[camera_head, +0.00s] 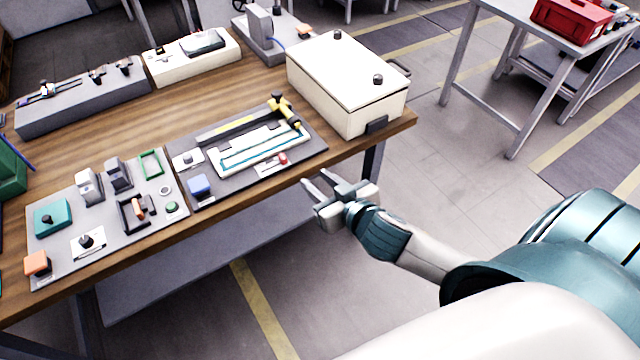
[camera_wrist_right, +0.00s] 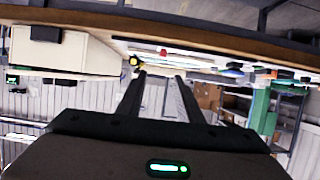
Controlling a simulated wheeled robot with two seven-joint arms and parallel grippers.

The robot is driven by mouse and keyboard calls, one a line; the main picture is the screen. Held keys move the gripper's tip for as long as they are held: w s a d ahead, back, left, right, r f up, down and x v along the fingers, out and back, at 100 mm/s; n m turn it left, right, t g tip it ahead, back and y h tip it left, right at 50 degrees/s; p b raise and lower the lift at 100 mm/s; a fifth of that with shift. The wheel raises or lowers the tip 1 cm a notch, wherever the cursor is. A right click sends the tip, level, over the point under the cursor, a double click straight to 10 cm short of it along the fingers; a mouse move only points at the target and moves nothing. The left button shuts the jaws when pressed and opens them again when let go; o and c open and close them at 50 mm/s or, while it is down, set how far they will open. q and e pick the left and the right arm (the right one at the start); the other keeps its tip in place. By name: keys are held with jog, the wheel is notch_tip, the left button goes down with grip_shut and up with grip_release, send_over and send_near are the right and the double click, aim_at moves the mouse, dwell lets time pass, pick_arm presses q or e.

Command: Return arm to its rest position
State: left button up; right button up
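My right gripper (camera_head: 316,182) is in front of the workbench's front edge, off the tabletop, in the head view. Its two fingers point toward the bench and stand apart with nothing between them. In the right wrist view the gripper (camera_wrist_right: 160,80) also shows two parallel dark fingers with a clear gap, and the bench edge runs across the top of the picture. My right arm reaches in from the lower right of the head view. My left gripper is in neither view.
The wooden workbench (camera_head: 222,85) holds a dark board (camera_head: 312,136) with a yellow-and-black tool (camera_head: 287,109), a grey board (camera_head: 62,195) with small parts, and a white lidded box (camera_head: 345,75). Open floor (camera_head: 465,150) lies right of the bench. A red case (camera_head: 572,20) sits on another table.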

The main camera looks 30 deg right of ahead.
jog(key=shift+s+r, duration=0.15)
jog(key=shift+s, duration=0.1)
dwell(0.4)
jog(key=s+d+f+g, duration=0.2)
jog(key=s+f, duration=0.1)
jog(key=f, duration=1)
jog(key=s+d+f+n+g+h, duration=0.1)
jog(key=s+d+f+g, duration=0.15)
jog(key=f, duration=1.15)
jog(key=s+d+f+g, duration=0.15)
jog(key=s+f, duration=0.25)
jog(key=f, duration=0.9)
jog(key=s+a+f+g, duration=0.2)
jog(key=s+f, duration=0.5)
jog(key=s, duration=0.4)
jog(key=s+a+f+g+b, duration=0.1)
jog(key=s+a+f+g, duration=0.1)
jog(key=s+f, duration=0.5)
jog(key=s+a+f+n+g, duration=0.1)
jog(key=s+f, duration=0.6)
jog(key=s, duration=0.8)
jog(key=shift+s+a+g+y+b, duration=0.3)
jog(key=shift+s+a+g, duration=0.05)
jog(key=shift+a+g, duration=0.5)
